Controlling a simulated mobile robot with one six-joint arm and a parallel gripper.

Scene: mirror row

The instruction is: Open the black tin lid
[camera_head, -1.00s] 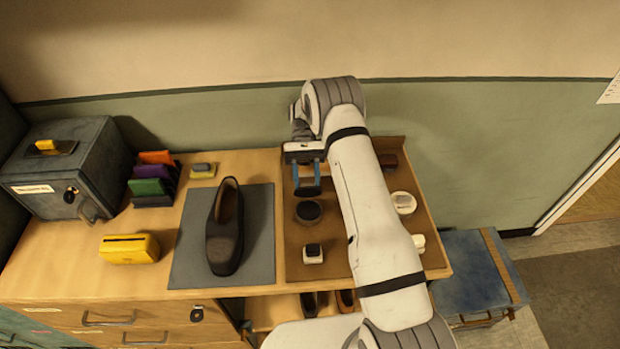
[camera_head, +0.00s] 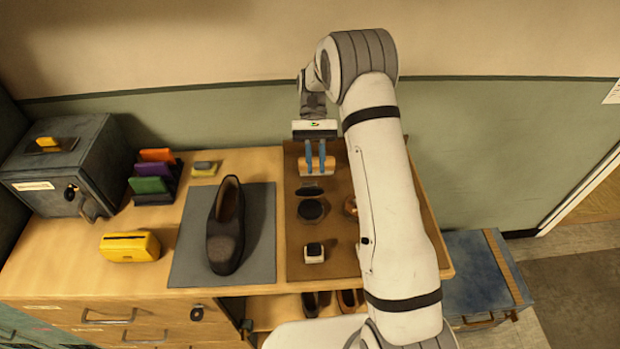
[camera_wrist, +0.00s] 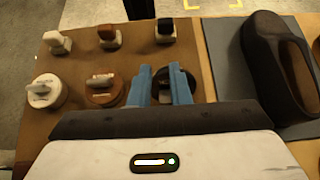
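The black tin (camera_head: 311,209) stands on the brown mat, towards its left edge. A dark flat oval (camera_head: 309,189) shows just behind the tin; I cannot tell whether it is a lid, a brush part or a shadow. In the wrist view the black tin (camera_wrist: 190,80) is partly hidden behind a blue finger. My gripper (camera_head: 315,171) is above the back of the mat, in front of a wooden brush and behind the tin. Its two blue fingers are apart with nothing seen held between them, as the wrist view (camera_wrist: 159,70) also shows.
A brown tin (camera_wrist: 103,88) and a white tin (camera_wrist: 45,92) stand in line with the black one. Several small brushes (camera_head: 313,253) line the mat's front. The wooden brush (camera_head: 304,166) is close by my fingers. A shoe (camera_head: 226,226) stands on the grey mat (camera_head: 190,262).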

